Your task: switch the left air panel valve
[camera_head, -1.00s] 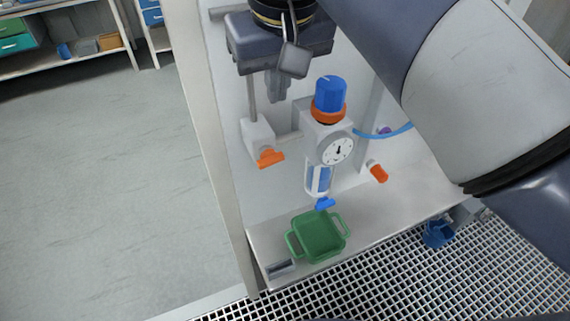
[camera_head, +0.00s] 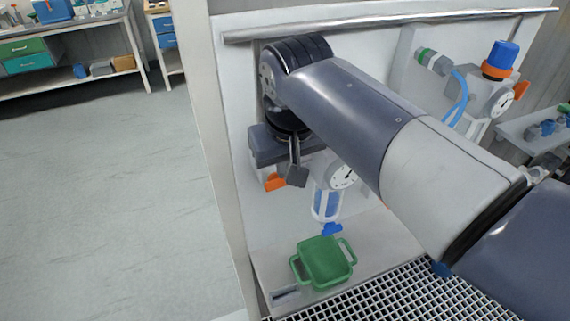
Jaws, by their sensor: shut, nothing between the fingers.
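The left air panel has an orange valve handle (camera_head: 275,183) at its left side. Beside it are a white round gauge (camera_head: 342,176) and a clear bowl with blue inside (camera_head: 325,205). My arm hides the panel's blue knob. My gripper (camera_head: 275,163) is just above the orange handle, its dark body close to the panel.
A second regulator with a blue knob (camera_head: 501,55) and orange handle (camera_head: 521,90) is at the right. A green tray (camera_head: 326,263) sits on the ledge below. A metal rail (camera_head: 390,19) runs along the top. Open floor lies at the left.

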